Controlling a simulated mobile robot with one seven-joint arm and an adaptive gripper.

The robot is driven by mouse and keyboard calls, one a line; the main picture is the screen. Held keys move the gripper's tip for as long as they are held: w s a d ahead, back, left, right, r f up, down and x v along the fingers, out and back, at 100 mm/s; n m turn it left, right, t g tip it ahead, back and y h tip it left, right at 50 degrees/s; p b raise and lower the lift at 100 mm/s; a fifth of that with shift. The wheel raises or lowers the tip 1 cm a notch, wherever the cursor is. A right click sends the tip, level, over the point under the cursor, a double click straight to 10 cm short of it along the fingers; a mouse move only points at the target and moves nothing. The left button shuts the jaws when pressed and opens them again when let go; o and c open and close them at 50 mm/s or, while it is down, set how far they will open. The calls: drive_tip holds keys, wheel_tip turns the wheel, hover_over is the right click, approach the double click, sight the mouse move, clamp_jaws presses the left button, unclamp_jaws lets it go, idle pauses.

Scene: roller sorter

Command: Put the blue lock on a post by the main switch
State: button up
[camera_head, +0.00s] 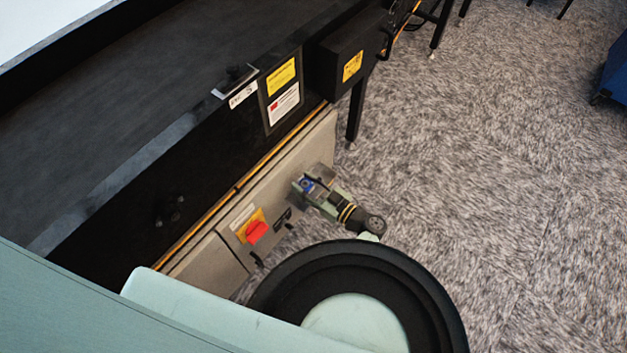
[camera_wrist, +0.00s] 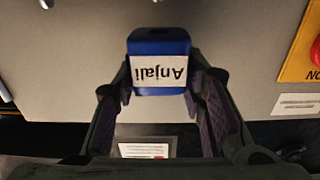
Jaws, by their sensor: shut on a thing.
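The blue lock (camera_wrist: 160,45) has a white label reading "Anjali", upside down in the wrist view. My gripper (camera_wrist: 158,84) is shut on it, one finger at each side. In the head view my gripper (camera_head: 309,185) holds the lock (camera_head: 307,184) in front of the grey panel, to the right of the main switch (camera_head: 257,231). The switch has a red handle on a yellow plate; its edge shows at the right in the wrist view (camera_wrist: 314,52). Small dark fittings (camera_head: 283,216) sit beside the switch; I cannot tell which are posts. The lock's shackle is not clearly visible.
The grey panel (camera_head: 205,262) runs below the black conveyor side (camera_head: 130,215). A black box with a yellow label (camera_head: 350,62) juts out above and to the right. A support leg (camera_head: 355,110) stands below it. Carpeted floor (camera_head: 480,200) to the right is clear.

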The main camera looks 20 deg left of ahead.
sight(311, 192)
drive_tip(key=shift+f, duration=0.45)
drive_tip(key=shift+f+b, duration=0.5)
drive_tip(key=shift+f, duration=0.45)
drive_tip(key=shift+f, duration=0.1)
drive_tip(key=shift+f+b, duration=0.3)
drive_tip(key=shift+b, duration=0.3)
idle(0.3)
